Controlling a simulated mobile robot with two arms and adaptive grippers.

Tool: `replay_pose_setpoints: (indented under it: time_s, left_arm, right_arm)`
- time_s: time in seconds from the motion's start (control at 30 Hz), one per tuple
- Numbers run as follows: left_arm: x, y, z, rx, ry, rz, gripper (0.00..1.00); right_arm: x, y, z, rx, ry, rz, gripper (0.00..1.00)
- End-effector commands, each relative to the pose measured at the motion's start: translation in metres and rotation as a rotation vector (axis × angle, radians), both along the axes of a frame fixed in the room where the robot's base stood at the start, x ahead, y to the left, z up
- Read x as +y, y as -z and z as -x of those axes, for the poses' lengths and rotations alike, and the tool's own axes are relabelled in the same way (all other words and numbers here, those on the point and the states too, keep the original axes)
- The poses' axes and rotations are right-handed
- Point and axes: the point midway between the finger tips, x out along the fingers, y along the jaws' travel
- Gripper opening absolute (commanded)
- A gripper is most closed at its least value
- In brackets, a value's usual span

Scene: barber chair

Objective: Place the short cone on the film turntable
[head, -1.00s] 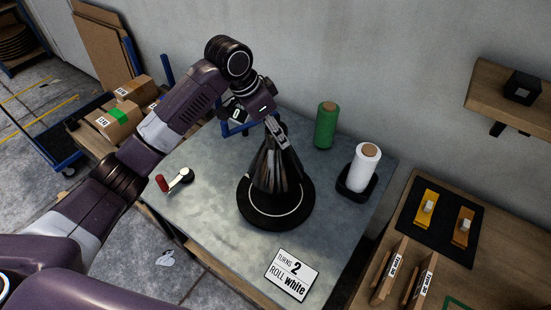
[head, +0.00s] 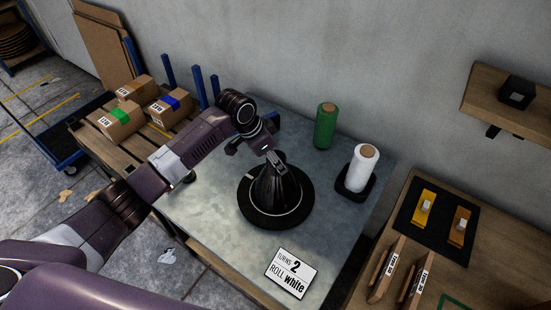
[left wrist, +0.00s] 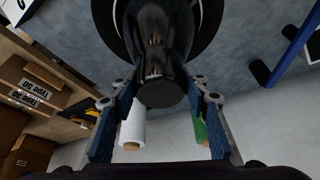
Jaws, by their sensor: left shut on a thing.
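The short cone (head: 277,190) is glossy black and stands upright over the middle of the round black film turntable (head: 250,213). A white ring on the turntable shows around the cone's lower edge. I cannot tell whether the cone's base touches the turntable. My left gripper (head: 277,161) is shut on the cone's narrow top from above. In the left wrist view the cone (left wrist: 158,55) shows between the two fingers of the left gripper (left wrist: 160,105), with the dark turntable (left wrist: 125,20) behind it. My right gripper is not in view.
A green roll (head: 325,126) and a white film roll (head: 361,168) on a black holder stand behind and right of the turntable. A sign (head: 292,274) lies at the table's front. Boxes (head: 121,120) stand on a pallet at left. A wooden bench (head: 465,200) is at right.

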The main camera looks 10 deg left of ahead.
Motion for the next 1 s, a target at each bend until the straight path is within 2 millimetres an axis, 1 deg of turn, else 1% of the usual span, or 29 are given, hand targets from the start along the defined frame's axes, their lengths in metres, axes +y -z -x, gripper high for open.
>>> replay_pose_setpoints:
  time_s: [0.1,0.13,0.27,0.3,0.53,0.67,0.77,1.0]
  left_arm:
    - [0.000,0.002,-0.001,-0.001,0.000,0.002,0.00]
    - [0.000,0.003,0.000,0.000,-0.001,0.000,0.43]
    - [0.000,0.003,0.000,0.000,-0.001,0.000,0.58]
    - [0.000,0.003,0.000,0.000,0.000,0.000,0.60]
    - [0.000,0.002,0.000,0.000,0.000,0.000,0.60]
    - [0.001,-0.004,0.000,-0.002,0.000,0.001,0.60]
    - [0.005,-0.016,0.003,-0.003,0.000,0.002,0.60]
    - [0.021,-0.063,0.016,-0.005,-0.001,0.000,0.60]
  right_arm:
    - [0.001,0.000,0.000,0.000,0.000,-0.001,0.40]
    - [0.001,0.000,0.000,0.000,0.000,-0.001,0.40]
    - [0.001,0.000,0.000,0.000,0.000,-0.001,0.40]
    - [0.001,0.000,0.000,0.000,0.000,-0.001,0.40]
    - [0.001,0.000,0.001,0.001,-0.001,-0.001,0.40]
    - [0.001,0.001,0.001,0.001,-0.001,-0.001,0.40]
    - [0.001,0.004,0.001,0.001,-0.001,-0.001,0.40]
    - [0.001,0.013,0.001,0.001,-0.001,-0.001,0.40]
